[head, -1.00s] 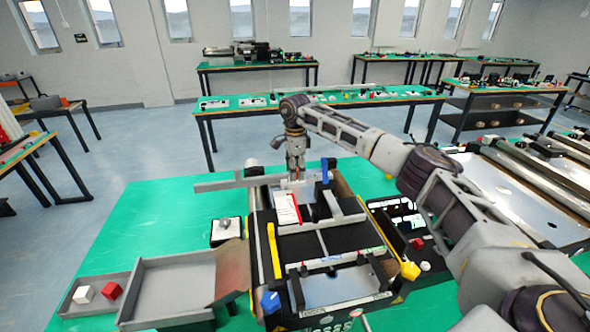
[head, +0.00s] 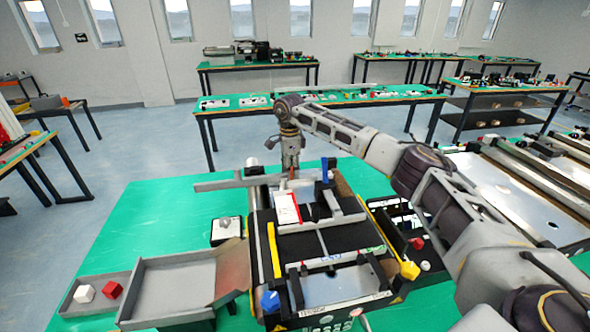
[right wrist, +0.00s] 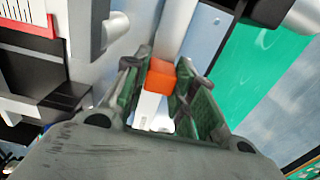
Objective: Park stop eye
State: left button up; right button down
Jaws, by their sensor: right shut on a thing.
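My right gripper (head: 291,168) points down at the far end of the small black conveyor (head: 322,242). In the right wrist view its green-padded fingers (right wrist: 160,95) are closed on a small orange block (right wrist: 160,75). A grey bar lies just beyond the block in that view. In the head view the fingertips are beside the long grey bar (head: 220,185), and the held piece is mostly hidden. I cannot tell for certain which part is the stop eye. My left gripper is not in view.
A red-and-white scale card (head: 287,209) and an upright blue part (head: 325,171) stand close to the gripper. A grey chute tray (head: 175,285) and a small tray (head: 75,300) with a white and a red cube are at left. The green tabletop (head: 165,215) is clear at far left.

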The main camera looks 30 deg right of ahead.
aim_at(269, 181)
jog(key=shift+w+a+r, duration=0.1)
jog(key=shift+w+a, duration=0.2)
jog(key=shift+a, duration=0.85)
jog(key=shift+w+a+f, duration=0.1)
jog(key=shift+w+a, duration=0.2)
jog(key=shift+a, duration=0.85)
jog(key=shift+w+a+r, duration=0.1)
jog(key=shift+w+a, duration=0.2)
jog(key=shift+a, duration=0.85)
jog(key=c, duration=1.2)
grip_release()
jog(key=shift+a, duration=0.2)
jog(key=shift+o, duration=0.2)
jog(key=shift+d, duration=0.2)
notch_tip(269, 181, up, 12)
jog(key=shift+a, duration=0.1)
